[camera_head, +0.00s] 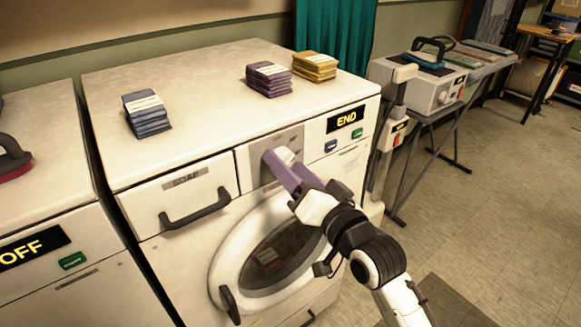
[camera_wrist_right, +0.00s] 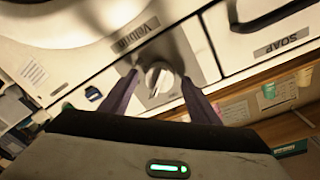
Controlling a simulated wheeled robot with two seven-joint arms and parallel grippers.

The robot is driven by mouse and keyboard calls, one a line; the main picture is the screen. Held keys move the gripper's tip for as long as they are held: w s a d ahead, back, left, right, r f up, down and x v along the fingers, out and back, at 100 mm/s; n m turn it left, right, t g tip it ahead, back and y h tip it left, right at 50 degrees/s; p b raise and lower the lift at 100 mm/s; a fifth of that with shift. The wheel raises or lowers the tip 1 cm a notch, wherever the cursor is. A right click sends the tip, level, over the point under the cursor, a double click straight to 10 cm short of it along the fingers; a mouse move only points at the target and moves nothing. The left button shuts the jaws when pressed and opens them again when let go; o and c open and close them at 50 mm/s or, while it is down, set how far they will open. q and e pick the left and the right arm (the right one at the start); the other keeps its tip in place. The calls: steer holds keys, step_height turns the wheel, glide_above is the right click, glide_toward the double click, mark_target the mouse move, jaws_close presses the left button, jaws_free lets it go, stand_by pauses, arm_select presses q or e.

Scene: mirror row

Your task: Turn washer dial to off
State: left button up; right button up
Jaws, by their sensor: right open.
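The washer (camera_head: 205,90) stands in the middle of the head view, its display (camera_head: 345,119) reading END. Its pale dial (camera_wrist_right: 158,79) sits on a grey metal plate, its ridge roughly upright in the wrist view. In the head view the dial (camera_head: 285,155) is partly hidden by my fingers. My right gripper (camera_head: 281,168) is open at the dial. In the wrist view its two purple fingers (camera_wrist_right: 158,87) are on either side of the dial, with gaps visible; I cannot tell whether either touches. My left gripper is not in view.
The soap drawer handle (camera_head: 195,207) sticks out left of the dial, and the round door (camera_head: 268,250) is below. Blue (camera_head: 147,113), purple (camera_head: 268,78) and yellow (camera_head: 314,66) stacks lie on top. Another washer (camera_head: 40,190) showing OFF stands left. Floor is open at right.

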steer(key=c, duration=1.1)
steer(key=shift+o, duration=0.2)
steer(key=shift+n, duration=0.3)
steer(key=shift+n+p, duration=0.9)
steer(key=shift+n, duration=0.4)
steer(key=n+p, duration=0.1)
steer(key=n, duration=0.1)
steer(key=shift+n+y, duration=0.3)
steer(key=n+p, duration=0.1)
steer(key=n, duration=0.3)
steer(key=shift+t, duration=0.3)
steer(key=shift+f+n, duration=0.1)
steer(key=shift+n, duration=0.4)
